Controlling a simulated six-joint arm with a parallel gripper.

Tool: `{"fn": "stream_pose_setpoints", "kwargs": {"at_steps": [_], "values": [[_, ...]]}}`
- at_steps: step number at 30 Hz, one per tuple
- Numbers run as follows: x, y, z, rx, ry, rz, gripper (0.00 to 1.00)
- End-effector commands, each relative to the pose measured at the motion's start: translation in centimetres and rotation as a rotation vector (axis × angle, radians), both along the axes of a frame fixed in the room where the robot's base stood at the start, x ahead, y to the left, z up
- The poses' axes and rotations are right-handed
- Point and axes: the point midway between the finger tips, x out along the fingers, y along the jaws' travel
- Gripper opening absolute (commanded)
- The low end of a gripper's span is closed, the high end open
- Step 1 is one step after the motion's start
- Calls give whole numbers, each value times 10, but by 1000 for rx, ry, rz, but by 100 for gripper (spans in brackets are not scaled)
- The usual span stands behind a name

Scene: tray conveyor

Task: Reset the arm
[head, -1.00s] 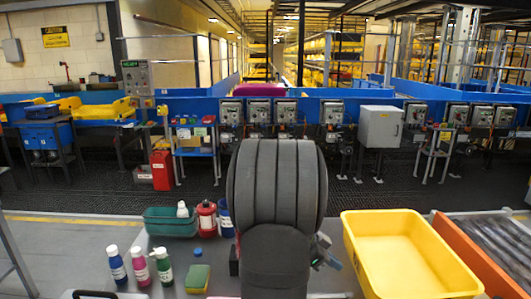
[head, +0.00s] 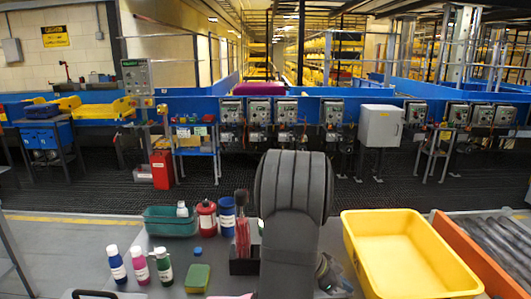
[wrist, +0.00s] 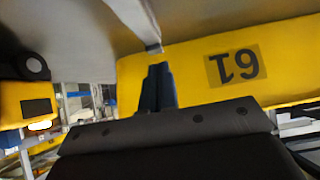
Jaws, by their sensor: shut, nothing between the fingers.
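My gripper (wrist: 158,70) shows in the wrist view with its dark fingers together and nothing between them. Behind it in that view is a yellow surface (wrist: 200,70) marked with an upside-down 61. In the head view my own dark arm stands in the middle, over the worktable, and my gripper cannot be made out there.
A yellow tray (head: 398,255) stands right of my arm, beside an orange-edged roller conveyor (head: 470,255). Left are several bottles (head: 140,265), a green sponge (head: 198,278), a teal bin (head: 170,222), a red container (head: 206,218), a blue cup (head: 227,215) and a dark holder (head: 243,262).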

Motion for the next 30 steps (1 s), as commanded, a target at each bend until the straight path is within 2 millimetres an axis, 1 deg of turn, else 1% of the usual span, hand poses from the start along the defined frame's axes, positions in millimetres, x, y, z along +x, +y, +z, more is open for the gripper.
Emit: {"fn": "stream_pose_setpoints", "kwargs": {"at_steps": [1, 2, 3, 8, 10, 18, 24, 30], "values": [[1, 5, 7, -43, 0, 5, 0], [1, 7, 10, -72, 0, 7, 0], [1, 7, 18, -89, -7, 4, 0], [1, 11, 49, -83, -8, 1, 0], [2, 22, 60, -83, -7, 4, 0], [2, 66, 91, -83, -6, 6, 0], [1, 96, 112, -82, 4, 10, 0], [1, 102, 115, -88, 144, 117, 0]]}}
